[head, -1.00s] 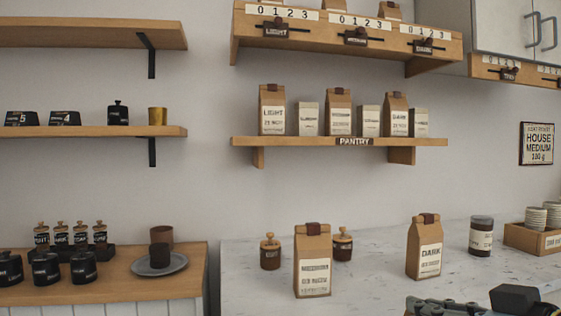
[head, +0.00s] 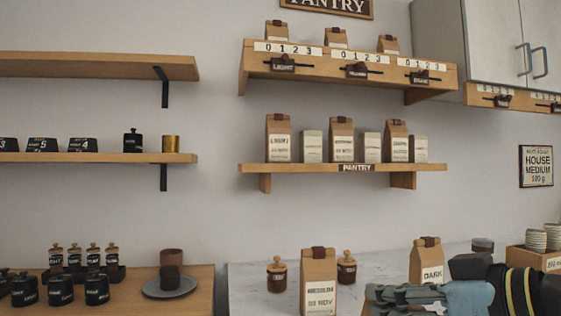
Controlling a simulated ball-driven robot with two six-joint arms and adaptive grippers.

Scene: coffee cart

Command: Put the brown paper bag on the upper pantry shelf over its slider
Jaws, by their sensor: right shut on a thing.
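A brown paper bag (head: 319,279) with a white label stands upright on the marble counter, its base near the bottom edge. Another brown bag (head: 426,261), labelled DARK, stands to its right, its lower part hidden by my right gripper. The upper pantry shelf (head: 440,87) carries three small brown bags, with the sliders LIGHT (head: 283,66), a middle one (head: 356,70) and one on the right (head: 420,76) on its front. My right gripper (head: 371,294) comes in from the right, low, its tips right of the first bag. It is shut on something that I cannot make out. My left gripper is out of view.
The lower pantry shelf (head: 430,168) is lined with bags and pale packs. Two lidded jars (head: 277,275) stand behind the near bag. A crate of cups (head: 530,259) is at right. The wall between counter and lower shelf is clear.

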